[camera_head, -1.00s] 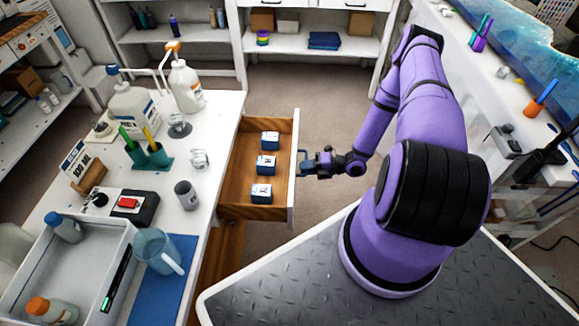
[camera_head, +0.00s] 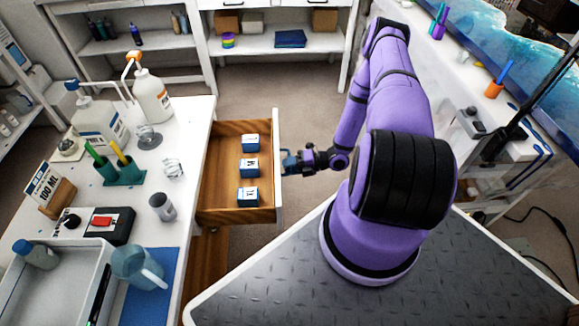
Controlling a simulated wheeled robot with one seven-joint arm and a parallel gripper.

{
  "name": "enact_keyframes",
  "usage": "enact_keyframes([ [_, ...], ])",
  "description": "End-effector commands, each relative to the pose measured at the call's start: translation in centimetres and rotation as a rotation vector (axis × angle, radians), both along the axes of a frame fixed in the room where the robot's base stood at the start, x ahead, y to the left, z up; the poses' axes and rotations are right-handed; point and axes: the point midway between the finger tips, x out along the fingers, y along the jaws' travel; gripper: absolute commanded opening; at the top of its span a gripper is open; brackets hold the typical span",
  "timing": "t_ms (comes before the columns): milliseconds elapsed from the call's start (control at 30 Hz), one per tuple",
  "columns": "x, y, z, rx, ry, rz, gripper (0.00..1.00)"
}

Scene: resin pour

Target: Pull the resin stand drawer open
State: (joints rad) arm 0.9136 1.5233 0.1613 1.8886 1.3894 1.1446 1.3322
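The resin stand drawer (camera_head: 227,192) is pulled out from under the white bench on the left, with its wooden inside showing. Three small blue-and-white labelled boxes (camera_head: 249,167) lie in it in a row. Its white front (camera_head: 279,190) faces my arm. My gripper (camera_head: 291,163) is at the blue-grey handle on the outer side of that front and appears shut on it. The fingertips are small and partly hidden.
The white bench top (camera_head: 190,140) holds bottles, a pen holder, small cups, a blue mat (camera_head: 150,292) with a jug (camera_head: 137,268), and a grey tray (camera_head: 75,268). Open floor lies beyond the drawer. A side counter with a blue resin piece (camera_head: 535,60) stands at right.

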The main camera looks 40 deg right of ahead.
Motion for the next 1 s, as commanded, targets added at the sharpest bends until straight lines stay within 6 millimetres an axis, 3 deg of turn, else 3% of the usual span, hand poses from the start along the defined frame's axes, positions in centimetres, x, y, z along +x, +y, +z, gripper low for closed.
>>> enact_keyframes([
  [233, -0.5, -0.8, 0.2, -0.002, 0.000, -0.001, 0.36],
  [700, -5.1, -7.2, 1.8, -0.002, -0.001, -0.002, 0.36],
  [1000, -6.2, -8.6, 2.2, 0.000, 0.000, 0.000, 0.36],
])
